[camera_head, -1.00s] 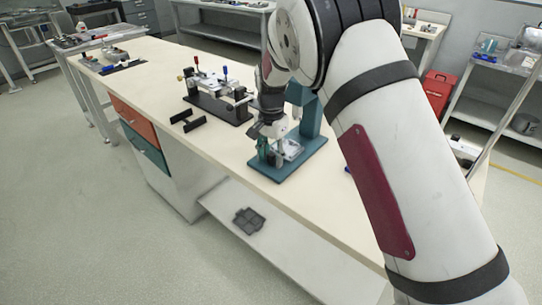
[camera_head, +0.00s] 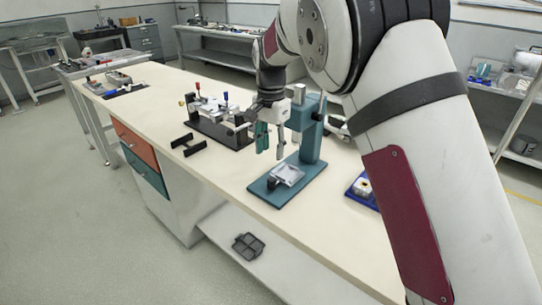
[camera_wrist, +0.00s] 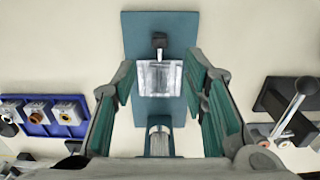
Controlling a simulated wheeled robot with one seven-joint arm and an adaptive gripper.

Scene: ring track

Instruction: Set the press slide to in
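The teal press (camera_head: 308,130) stands on its flat base near the bench's front edge. Its slide is a silvery plate (camera_head: 288,174) with a dark knob (camera_head: 272,184) at its front end. In the wrist view the slide plate (camera_wrist: 160,78) lies in line with the base, the knob (camera_wrist: 159,42) beyond it and the press's metal head (camera_wrist: 159,140) on the near side. The plate looks clear of the head. My gripper (camera_head: 271,150) hangs above and beside the slide, open and empty. Its teal fingers (camera_wrist: 160,95) show on either side of the plate, apart from it.
A blue tray (camera_head: 362,188) with several round-topped parts lies right of the press. A dark fixture with clamps (camera_head: 218,125) stands to the left, with a black bracket (camera_head: 188,145) before it. Bare bench top lies in front of these.

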